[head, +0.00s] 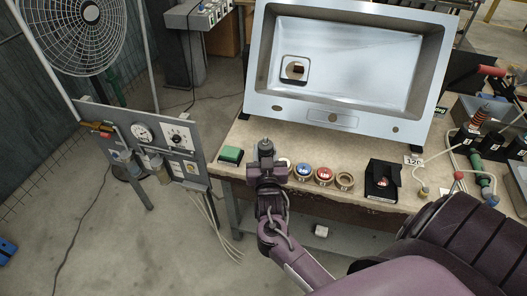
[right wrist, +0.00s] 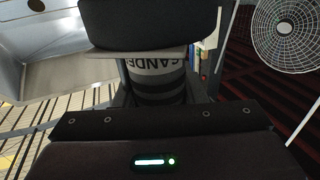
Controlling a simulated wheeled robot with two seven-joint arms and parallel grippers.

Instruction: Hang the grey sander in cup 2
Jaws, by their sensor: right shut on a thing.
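In the right wrist view a cylinder with grey and dark bands, lettered "SANDER" (right wrist: 162,67), sits between the dark jaws of my right gripper (right wrist: 155,92), which is shut on it. The upper jaw hides part of it. In the head view my right gripper (head: 266,163) is over the near left edge of the bench, with a small grey part showing at its tip. I cannot clearly make out the sander there. My left gripper is out of view.
A steel sink (head: 345,116) stands on the workbench (head: 385,155). A green block (head: 231,155) and a black holder (head: 382,190) sit near the front edge. Labelled holders and tools (head: 487,150) crowd the right end. A gauge panel (head: 160,140) and a fan (head: 75,30) stand left.

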